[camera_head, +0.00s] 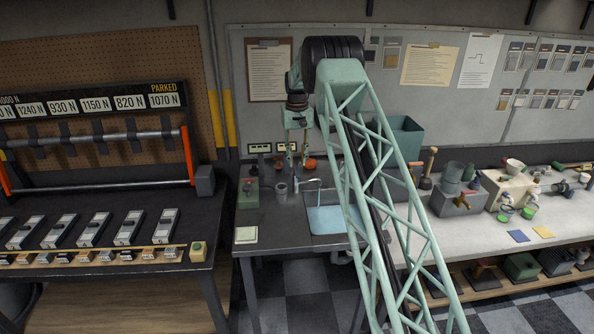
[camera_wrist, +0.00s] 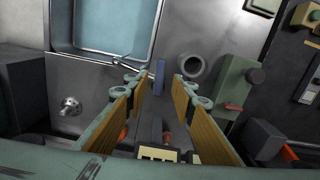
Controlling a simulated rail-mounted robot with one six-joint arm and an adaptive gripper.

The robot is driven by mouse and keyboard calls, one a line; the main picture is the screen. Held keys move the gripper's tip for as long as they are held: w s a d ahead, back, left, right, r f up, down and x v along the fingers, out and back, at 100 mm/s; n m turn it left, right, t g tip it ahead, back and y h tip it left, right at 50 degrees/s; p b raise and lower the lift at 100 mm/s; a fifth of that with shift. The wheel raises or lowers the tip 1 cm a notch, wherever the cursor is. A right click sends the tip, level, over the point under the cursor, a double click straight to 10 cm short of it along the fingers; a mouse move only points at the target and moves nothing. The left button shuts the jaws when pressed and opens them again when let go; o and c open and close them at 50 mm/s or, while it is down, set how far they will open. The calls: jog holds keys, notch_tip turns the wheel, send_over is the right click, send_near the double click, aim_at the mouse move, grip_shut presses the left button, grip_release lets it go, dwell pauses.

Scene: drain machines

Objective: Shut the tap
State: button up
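My gripper (camera_wrist: 160,85) is open, with its two wood-coloured fingers apart. In the head view, my gripper (camera_head: 298,165) hangs above the back of the metal counter, left of the sink (camera_head: 333,221). A small upright blue piece (camera_wrist: 159,77), which looks like the tap's lever, shows between and beyond the fingertips without visible contact. The thin metal tap spout (camera_wrist: 124,62) reaches toward the blue basin (camera_wrist: 112,28); it also shows in the head view (camera_head: 314,183). I cannot tell whether water runs. The tap's base is unclear.
A grey cup (camera_wrist: 191,67) stands close to the fingers. Beside it is a green box (camera_wrist: 237,87) with a dark knob and red lever. A chrome fitting (camera_wrist: 70,106) is on the sink's other side. A teal bin (camera_head: 402,138) stands behind the sink.

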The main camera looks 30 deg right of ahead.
aim_at(297, 173)
jog(key=shift+f, duration=2.65)
grip_shut()
